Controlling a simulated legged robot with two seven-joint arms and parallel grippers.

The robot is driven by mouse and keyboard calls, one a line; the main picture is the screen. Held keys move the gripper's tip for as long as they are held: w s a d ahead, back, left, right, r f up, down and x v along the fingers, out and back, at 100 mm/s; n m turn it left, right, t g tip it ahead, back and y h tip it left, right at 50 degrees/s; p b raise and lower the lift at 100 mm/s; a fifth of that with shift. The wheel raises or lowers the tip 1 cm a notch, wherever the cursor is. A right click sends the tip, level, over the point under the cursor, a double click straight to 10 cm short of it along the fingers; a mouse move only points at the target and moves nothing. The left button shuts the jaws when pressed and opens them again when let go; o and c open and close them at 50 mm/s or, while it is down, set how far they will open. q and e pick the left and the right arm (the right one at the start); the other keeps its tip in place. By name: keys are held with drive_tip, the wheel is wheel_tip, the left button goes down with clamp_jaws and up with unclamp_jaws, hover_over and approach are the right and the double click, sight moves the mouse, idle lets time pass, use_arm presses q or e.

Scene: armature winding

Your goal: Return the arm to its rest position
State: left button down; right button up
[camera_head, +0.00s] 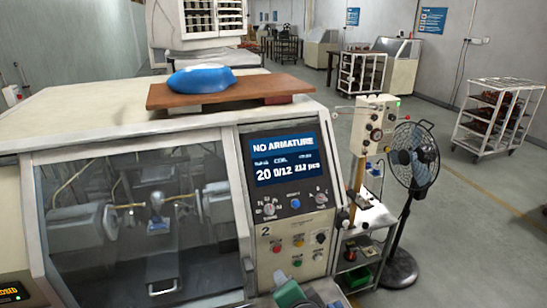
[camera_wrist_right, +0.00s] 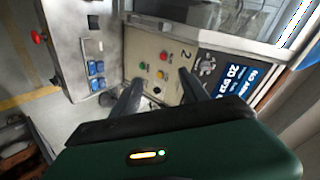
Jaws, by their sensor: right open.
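My right gripper (camera_wrist_right: 160,80) is open in the right wrist view, its two dark fingers apart with nothing between them. Beyond the fingers is the control panel (camera_wrist_right: 150,62) of the winding machine, with coloured buttons. The machine (camera_head: 85,115) fills the left and middle of the head view. Its screen (camera_head: 284,160) reads "NO ARMATURE". Behind its window, a small metal fixture (camera_head: 157,222) sits between two grey heads. A green and grey part at the bottom edge of the head view is cut off. My left gripper is not in view.
A blue bundle (camera_head: 200,78) lies on a brown board (camera_head: 235,90) on top of the machine. A control box (camera_head: 372,125) on a stand and a black fan (camera_head: 413,160) stand close on the right. Wheeled racks (camera_head: 495,115) stand farther back, with open floor between.

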drive_tip(key=s+d+f+n+g+b, duration=0.25)
drive_tip(key=d+f+b, duration=0.2)
drive_tip(key=f, duration=0.65)
drive_tip(key=s+d+f+n+g+b, duration=0.1)
drive_tip(key=s+d+f+n+b, duration=0.4)
drive_tip(key=f, duration=0.6)
drive_tip(key=s+d+f+n+g+h+b, duration=0.1)
drive_tip(key=s+d+f+g+b, duration=0.1)
drive_tip(key=f, duration=0.4)
drive_tip(key=s+d+f+n+g+h+b, duration=0.1)
drive_tip(key=s+d+f+n+g+b, duration=0.1)
drive_tip(key=s+d+f+b, duration=0.2)
wheel_tip(320, 180, down, 3)
drive_tip(key=shift+s+d+r+g+b, duration=0.15)
drive_tip(key=shift+s+d+g+b, duration=0.2)
drive_tip(key=shift+d+b, duration=0.35)
drive_tip(key=shift+w, duration=0.15)
